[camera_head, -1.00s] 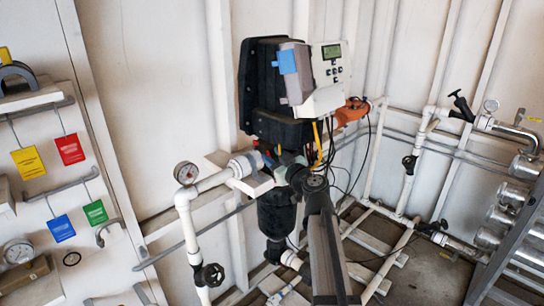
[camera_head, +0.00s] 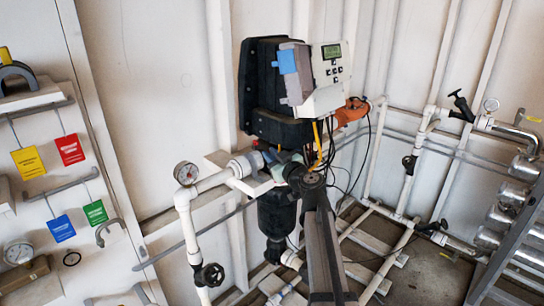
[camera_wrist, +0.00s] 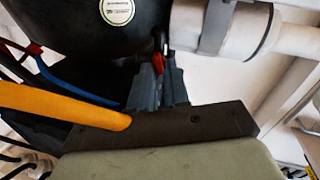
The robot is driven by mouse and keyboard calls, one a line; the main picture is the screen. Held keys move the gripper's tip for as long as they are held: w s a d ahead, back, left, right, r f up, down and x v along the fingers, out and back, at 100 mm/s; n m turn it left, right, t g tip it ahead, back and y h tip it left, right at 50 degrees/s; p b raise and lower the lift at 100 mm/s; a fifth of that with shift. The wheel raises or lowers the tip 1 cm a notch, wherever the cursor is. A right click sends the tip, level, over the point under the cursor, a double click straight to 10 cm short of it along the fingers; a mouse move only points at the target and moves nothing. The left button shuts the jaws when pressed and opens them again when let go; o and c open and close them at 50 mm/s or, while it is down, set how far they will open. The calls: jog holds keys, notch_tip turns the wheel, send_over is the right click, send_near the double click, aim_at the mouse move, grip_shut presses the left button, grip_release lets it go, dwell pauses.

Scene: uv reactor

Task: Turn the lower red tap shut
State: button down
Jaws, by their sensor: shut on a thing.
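A small red tap (camera_wrist: 157,64) shows in the wrist view, just below the black filter housing and left of the white pipe fitting. My gripper (camera_wrist: 159,76) has its two grey fingers on either side of it, shut on it. Only a sliver of red shows between the fingers, so the handle's angle cannot be read. In the head view my arm reaches up to the left part of the piping under the black unit, and the gripper and tap are mostly hidden there.
A yellow hose (camera_wrist: 65,104) and a blue cable (camera_wrist: 75,82) pass close left of my fingers. A white pipe (camera_wrist: 297,40) lies to the right. A pressure gauge (camera_head: 186,172) and a black hand valve (camera_head: 210,275) sit on the left pipe. The control box (camera_head: 331,62) is above.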

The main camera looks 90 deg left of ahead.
jog(key=shift+m, duration=0.3)
jog(key=shift+w+a+f+m, duration=0.1)
jog(key=shift+w+m, duration=0.05)
jog(key=shift+m, duration=2.45)
jog(key=shift+w+a+f+m, duration=0.1)
jog(key=shift+f+m, duration=0.05)
jog(key=shift+m, duration=2.45)
jog(key=shift+w+f+m, duration=0.1)
jog(key=shift+w+m, duration=0.05)
jog(key=shift+m, duration=2.45)
jog(key=c, duration=1.1)
grip_release()
jog(key=shift+a, duration=0.1)
